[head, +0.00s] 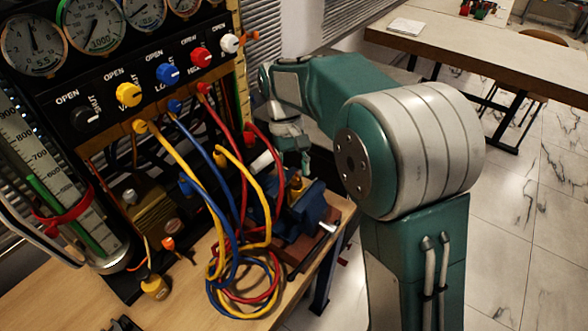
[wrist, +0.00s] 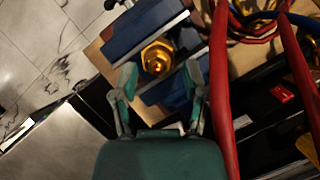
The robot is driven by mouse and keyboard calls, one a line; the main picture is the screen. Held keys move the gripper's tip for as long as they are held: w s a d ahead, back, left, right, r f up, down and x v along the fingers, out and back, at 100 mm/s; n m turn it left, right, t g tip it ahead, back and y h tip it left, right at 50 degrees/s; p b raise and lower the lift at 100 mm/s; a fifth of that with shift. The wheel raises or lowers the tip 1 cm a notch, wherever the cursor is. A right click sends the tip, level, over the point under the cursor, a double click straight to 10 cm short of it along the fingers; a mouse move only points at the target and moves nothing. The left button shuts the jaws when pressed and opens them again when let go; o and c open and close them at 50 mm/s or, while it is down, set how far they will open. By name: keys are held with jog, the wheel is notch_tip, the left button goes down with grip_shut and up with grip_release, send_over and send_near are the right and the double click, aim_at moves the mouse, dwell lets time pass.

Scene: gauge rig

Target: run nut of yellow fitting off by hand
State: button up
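The yellow fitting (head: 296,186) stands upright in the blue vise (head: 306,212) at the bench's right edge. In the wrist view its golden hex nut (wrist: 157,60) shows from above, between the blue vise jaws (wrist: 148,26). My gripper (wrist: 160,76) is open, one finger on each side of the nut's line. The nut shows just past the fingertips, with a gap on both sides; I cannot tell the height between them. In the head view my gripper (head: 296,158) hangs over the vise, partly hidden by hoses and my arm.
Red hoses (wrist: 222,90) run close beside the right finger. Coiled yellow, blue and red hoses (head: 245,290) lie on the bench left of the vise. The gauge panel (head: 150,60) with coloured knobs stands behind. Open floor lies right of the bench.

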jog(key=v, duration=1.2)
jog(key=shift+f, duration=0.1)
jog(key=s+d+r+m+t+y, duration=0.25)
jog(key=s+d+t, duration=0.25)
jog(key=s+d, duration=0.6)
jog(key=s+d+f+t, duration=0.2)
jog(key=s+f, duration=0.1)
jog(key=s, duration=0.3)
jog(key=s+d+f+m+t, duration=0.1)
jog(key=s+d+f+t, duration=0.1)
jog(key=s, duration=0.5)
jog(key=shift+f+t+h, duration=0.4)
jog(key=shift+f+h, duration=0.05)
jog(key=shift+f, duration=0.2)
